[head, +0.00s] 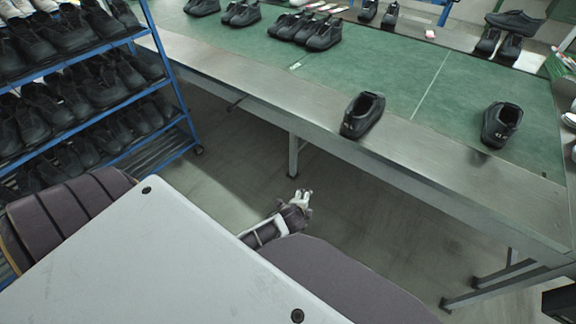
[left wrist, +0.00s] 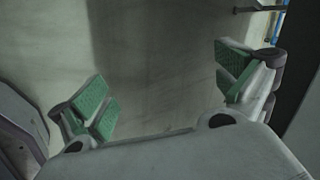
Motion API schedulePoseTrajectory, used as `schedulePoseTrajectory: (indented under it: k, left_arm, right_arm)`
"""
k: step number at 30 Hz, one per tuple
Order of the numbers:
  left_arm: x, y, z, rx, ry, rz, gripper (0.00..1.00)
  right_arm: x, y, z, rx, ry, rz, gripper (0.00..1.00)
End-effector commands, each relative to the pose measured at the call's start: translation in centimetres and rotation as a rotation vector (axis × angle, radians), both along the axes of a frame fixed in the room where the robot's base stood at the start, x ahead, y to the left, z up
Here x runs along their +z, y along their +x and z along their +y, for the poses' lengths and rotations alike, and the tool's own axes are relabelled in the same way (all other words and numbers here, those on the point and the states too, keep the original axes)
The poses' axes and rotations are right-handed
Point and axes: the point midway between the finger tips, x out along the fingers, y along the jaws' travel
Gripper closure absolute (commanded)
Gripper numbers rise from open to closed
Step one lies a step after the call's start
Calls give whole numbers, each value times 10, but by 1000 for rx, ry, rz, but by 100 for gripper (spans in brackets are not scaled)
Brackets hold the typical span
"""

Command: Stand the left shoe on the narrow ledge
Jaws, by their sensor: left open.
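A black shoe (head: 362,116) stands upright on the bare metal strip (head: 420,150) along the table's near edge, by the green mat. A second black shoe (head: 501,125) stands on the green mat farther right, near the same strip. I cannot tell which of the two is the left shoe. My left gripper (head: 302,197) hangs over the floor in front of the table, apart from both shoes. In the left wrist view its green-padded fingers (left wrist: 165,95) are spread wide with only floor between them. My right gripper is not in view.
The green table (head: 390,70) holds several more black shoes (head: 305,30) toward the back. A blue rack (head: 165,70) full of black shoes stands at the left. The table's near edge lies between my gripper and the shoes. The mat between the two near shoes is clear.

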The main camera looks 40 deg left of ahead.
Motion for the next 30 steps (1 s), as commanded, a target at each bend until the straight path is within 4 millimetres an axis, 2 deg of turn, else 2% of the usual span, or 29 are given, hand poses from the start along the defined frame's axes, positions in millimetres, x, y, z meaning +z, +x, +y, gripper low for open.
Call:
schedulePoseTrajectory:
  k: [3,9,15,18,21,30]
  left_arm:
    - [-33,-35,-7,170,-156,88,0]
    - [-79,-98,-25,485,-392,238,0]
    - [-109,-151,-43,759,-552,363,0]
    - [-116,-166,-49,840,-593,399,0]
    - [-119,-173,-52,878,-611,416,0]
    - [-119,-174,-53,884,-613,418,0]
  right_arm:
    - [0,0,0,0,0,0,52]
    - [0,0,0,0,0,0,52]
    - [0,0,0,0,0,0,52]
    - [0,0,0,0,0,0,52]
    - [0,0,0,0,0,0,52]
    - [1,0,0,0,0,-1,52]
